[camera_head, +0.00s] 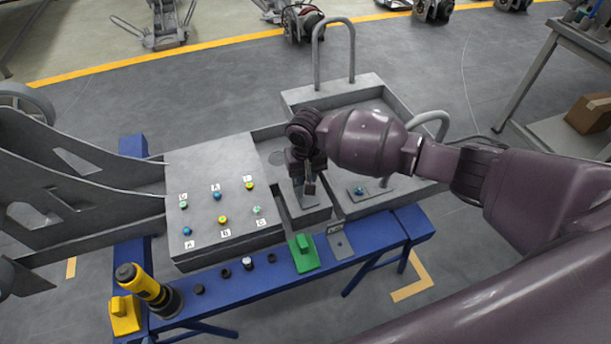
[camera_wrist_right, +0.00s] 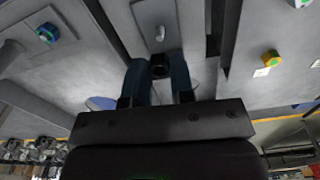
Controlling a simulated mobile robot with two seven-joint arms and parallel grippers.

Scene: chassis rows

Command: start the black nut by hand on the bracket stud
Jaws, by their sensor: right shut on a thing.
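My right gripper (camera_head: 303,186) reaches down over the grey chassis, near its middle. In the right wrist view its two fingers (camera_wrist_right: 158,80) are shut on a black nut (camera_wrist_right: 160,67). The bracket stud (camera_wrist_right: 160,34) is a short pale-grey pin on a grey plate (camera_wrist_right: 143,16), just beyond the nut in that view. Nut and stud look apart there, but I cannot tell the exact gap. In the head view the gripper hides the nut and the stud. My left gripper is in neither view.
A panel (camera_head: 205,207) with several blue, yellow and green nuts is left of the gripper. A blue nut (camera_head: 358,190) is on a plate at right. The blue bench (camera_head: 335,262) holds a green block (camera_head: 304,254), small dark parts and a yellow-black tool (camera_head: 146,286). A tall handle (camera_head: 317,52) stands behind.

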